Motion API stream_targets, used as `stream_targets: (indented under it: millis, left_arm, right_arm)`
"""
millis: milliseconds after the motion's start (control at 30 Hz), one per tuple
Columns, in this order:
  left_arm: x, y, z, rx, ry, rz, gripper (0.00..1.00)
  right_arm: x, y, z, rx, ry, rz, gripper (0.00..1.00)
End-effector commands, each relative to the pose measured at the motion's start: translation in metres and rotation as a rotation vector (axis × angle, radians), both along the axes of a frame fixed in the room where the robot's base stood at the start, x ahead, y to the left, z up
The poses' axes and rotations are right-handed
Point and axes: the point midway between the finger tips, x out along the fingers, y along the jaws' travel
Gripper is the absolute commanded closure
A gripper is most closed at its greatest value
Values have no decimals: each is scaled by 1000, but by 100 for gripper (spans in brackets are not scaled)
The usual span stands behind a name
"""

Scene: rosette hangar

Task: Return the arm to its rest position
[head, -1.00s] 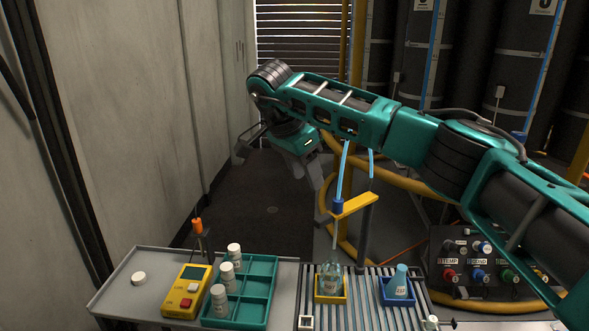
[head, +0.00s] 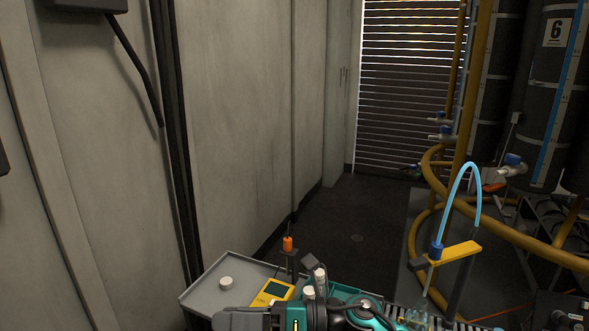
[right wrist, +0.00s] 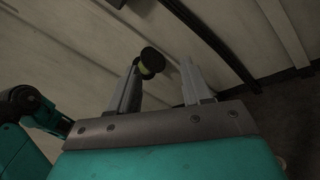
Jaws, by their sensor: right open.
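My right arm is folded low at the bottom edge of the head view, in front of the grey bench tray (head: 202,291). Its teal hand and dark palm show there, but I cannot make out the fingers. In the right wrist view my right gripper (right wrist: 162,66) has its two grey fingers apart, open, facing pale wall panels. A black, round-ended thing with a yellow-green band (right wrist: 151,61) shows by the left finger; I cannot tell whether it lies between the fingers or beyond. My left gripper is not in view.
On the bench, a white cap (head: 226,283), a yellow meter (head: 272,291) and white-capped bottles (head: 320,276) sit close to my arm, which hides part of them. A yellow bracket with a blue tube (head: 456,253) stands right. A wall (head: 240,120) rises at left; dark floor lies behind the bench.

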Motion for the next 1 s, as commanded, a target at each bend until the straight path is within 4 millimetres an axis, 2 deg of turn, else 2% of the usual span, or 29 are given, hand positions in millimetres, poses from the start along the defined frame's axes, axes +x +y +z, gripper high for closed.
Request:
stream_targets:
  millis: [33, 133, 233, 367, 433, 567, 700, 800, 867, 1000]
  left_arm:
    - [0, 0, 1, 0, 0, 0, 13]
    - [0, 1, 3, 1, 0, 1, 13]
    - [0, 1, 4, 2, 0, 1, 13]
    - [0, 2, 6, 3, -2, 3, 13]
    - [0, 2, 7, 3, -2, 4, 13]
    - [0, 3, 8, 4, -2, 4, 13]
    - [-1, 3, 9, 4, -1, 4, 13]
    - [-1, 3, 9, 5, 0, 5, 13]
    - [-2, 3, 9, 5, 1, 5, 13]
    - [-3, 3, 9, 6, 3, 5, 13]
  right_arm:
    - [-1, -5, 3, 103, 141, -78, 51]
    - [7, -24, 5, 294, 420, -232, 51]
    - [16, -55, -7, 476, 709, -388, 51]
    - [18, -105, -43, 700, 1087, -590, 51]
    - [12, -135, -70, 817, 1290, -700, 51]
    - [-18, -189, -128, 1031, 1654, -905, 51]
    - [-68, -233, -181, 1229, 1971, -1094, 51]
    - [-99, -251, -205, 1329, 2124, -1190, 51]
    - [-113, -259, -214, 1372, 2185, -1231, 51]
    - [-128, -265, -223, 1418, 2248, -1271, 51]
